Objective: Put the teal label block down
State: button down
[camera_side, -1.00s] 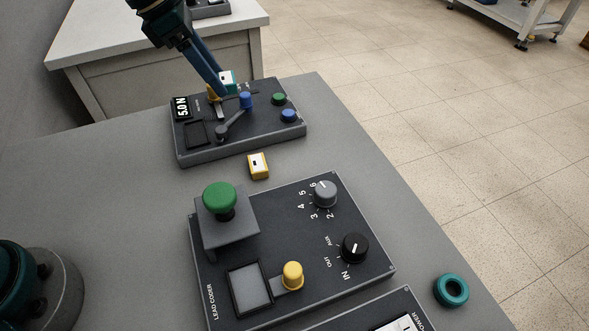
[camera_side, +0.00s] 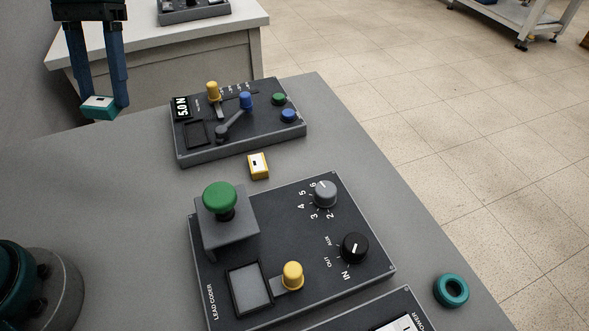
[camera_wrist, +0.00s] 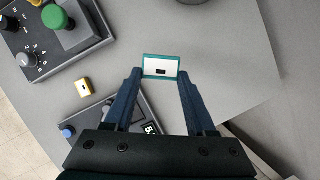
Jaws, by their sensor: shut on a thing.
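The teal label block (camera_side: 99,107) has a white top face with a small dark mark. My gripper (camera_side: 98,104) is shut on it, with a blue finger at either side, in the upper left of the side view. In the wrist view the block (camera_wrist: 160,67) sits between the two fingertips (camera_wrist: 160,74), with bare grey table behind it. It appears held above the table's far left part; the exact height is hard to tell.
A panel with a 5.0 N display (camera_side: 240,140) stands right of my gripper. A yellow label block (camera_side: 258,166) lies in front of it. The LEAD CODER panel (camera_side: 320,270) with a green knob (camera_side: 220,197) is nearer. A teal ring (camera_side: 452,290) lies at right.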

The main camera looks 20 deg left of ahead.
jog(key=shift+s+r+m+y, duration=0.25)
jog(key=shift+s+m+y, duration=0.4)
jog(key=shift+m, duration=0.55)
jog(key=shift+w+d+f+n+h, duration=0.3)
jog(key=shift+n+h, duration=0.15)
jog(key=shift+n, duration=0.35)
jog(key=s+d+f+n, duration=0.2)
jog(key=d, duration=0.6)
jog(key=s+d+f+n+h, duration=0.1)
jog(key=s+d+f+n, duration=0.1)
jog(key=d, duration=0.6)
jog(key=s+d+f+n+t+h, duration=0.1)
jog(key=s+d+f+n, duration=0.2)
jog(key=d, duration=0.5)
jog(key=shift+s+d, duration=0.25)
jog(key=shift+s, duration=0.5)
jog(key=shift+s+d+f, duration=0.1)
jog(key=shift+d+f, duration=0.1)
jog(key=shift+f, duration=2)
jog(key=shift+f, duration=0.4)
